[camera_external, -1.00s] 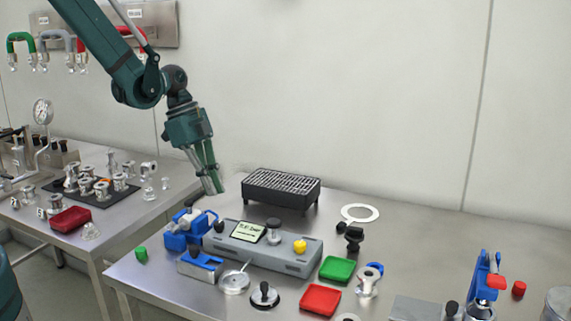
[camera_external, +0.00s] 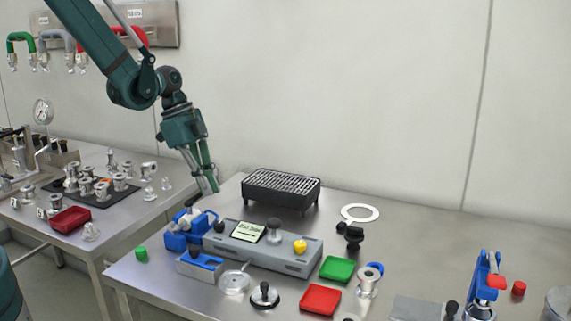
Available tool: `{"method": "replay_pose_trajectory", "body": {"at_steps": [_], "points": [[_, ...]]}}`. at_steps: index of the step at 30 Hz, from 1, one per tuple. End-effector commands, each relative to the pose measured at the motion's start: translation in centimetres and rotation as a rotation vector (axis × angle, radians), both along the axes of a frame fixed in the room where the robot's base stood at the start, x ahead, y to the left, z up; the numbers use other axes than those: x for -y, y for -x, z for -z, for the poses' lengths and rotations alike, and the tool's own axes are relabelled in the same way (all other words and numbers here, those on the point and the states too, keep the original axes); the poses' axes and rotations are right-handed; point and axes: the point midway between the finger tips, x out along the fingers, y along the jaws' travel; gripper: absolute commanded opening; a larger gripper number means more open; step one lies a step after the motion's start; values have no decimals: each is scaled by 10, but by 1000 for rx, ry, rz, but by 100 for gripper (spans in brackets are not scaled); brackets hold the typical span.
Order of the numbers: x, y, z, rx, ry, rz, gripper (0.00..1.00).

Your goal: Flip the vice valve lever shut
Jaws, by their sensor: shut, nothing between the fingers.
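A blue vice (camera_external: 178,240) stands at the left end of the right-hand table, with a small metal part held at its top. The valve lever there is too small to make out, so I cannot tell its position. A second blue upright piece with a red part (camera_external: 494,281) stands at the far right; I cannot tell if it is a vice. My gripper (camera_external: 208,188) points down, shut and empty, above and slightly right of the left blue vice, apart from it.
A grey instrument box (camera_external: 285,262) with a display and yellow knob sits right of the vice. A black grill-topped box (camera_external: 281,189) stands behind. Green (camera_external: 336,268) and red (camera_external: 320,299) trays lie in front.

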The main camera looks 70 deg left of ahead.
Motion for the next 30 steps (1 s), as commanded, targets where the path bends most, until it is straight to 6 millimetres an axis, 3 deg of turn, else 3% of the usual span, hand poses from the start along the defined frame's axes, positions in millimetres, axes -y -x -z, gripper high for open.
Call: {"method": "replay_pose_trajectory", "body": {"at_steps": [16,30], "points": [[-7,4,1,0,0,-128,0],[-26,18,2,1,0,-537,0]]}}
